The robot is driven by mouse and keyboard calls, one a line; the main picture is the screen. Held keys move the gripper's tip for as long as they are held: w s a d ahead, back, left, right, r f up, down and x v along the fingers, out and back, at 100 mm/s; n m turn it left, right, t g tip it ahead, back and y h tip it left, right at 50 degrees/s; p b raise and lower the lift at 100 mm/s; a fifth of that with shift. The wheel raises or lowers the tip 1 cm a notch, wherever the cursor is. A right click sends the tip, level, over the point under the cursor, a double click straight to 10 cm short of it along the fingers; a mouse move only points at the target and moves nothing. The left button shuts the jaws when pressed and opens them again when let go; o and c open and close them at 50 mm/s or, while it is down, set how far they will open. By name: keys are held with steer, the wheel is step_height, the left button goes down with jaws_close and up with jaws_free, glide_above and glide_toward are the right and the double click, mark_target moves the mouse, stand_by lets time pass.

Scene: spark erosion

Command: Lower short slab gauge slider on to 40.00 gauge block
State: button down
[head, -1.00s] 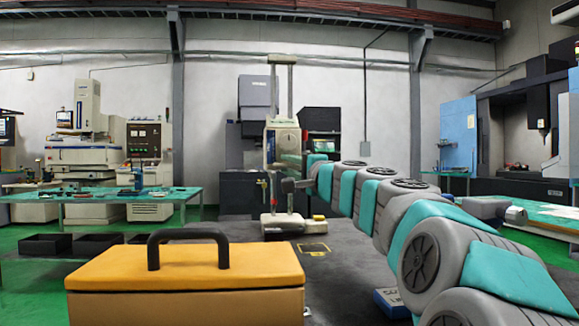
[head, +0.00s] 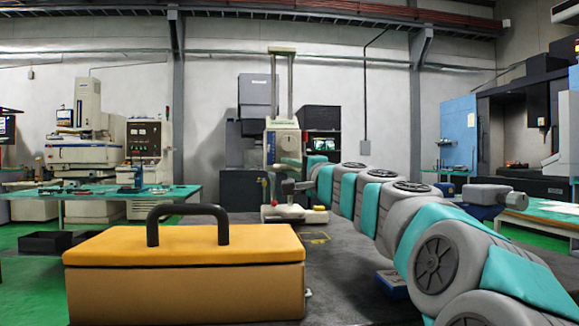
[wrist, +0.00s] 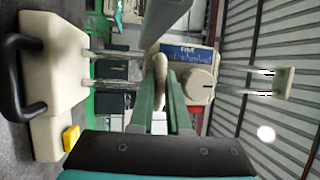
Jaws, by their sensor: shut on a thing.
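The slab gauge slider (head: 284,141) is a cream box on two upright columns of a height gauge, at mid-frame in the head view. It also shows in the wrist view (wrist: 187,75), where the gauge lies sideways. My gripper (wrist: 161,85) has green fingers shut on a cream part of the slider; in the head view the fingers are mostly hidden. The slider is well above the cream gauge base (head: 281,214). A small yellow-orange piece (head: 319,208) is by the base, also in the wrist view (wrist: 70,139). I cannot tell whether it is the 40.00 gauge block.
An orange case (head: 185,270) with a black handle stands close at front left on the dark tabletop (head: 340,265). A blue item (head: 391,283) lies under my arm. A black curved handle (wrist: 12,75) is near the gauge base in the wrist view.

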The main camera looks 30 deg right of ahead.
steer(key=c, duration=1.2)
jaws_free()
steer(key=shift+o, duration=0.2)
steer(key=shift+s, duration=0.1)
steer(key=s+f, duration=0.1)
steer(key=s, duration=0.6)
steer(key=shift+s+a+f, duration=0.2)
steer(key=shift+s, duration=0.05)
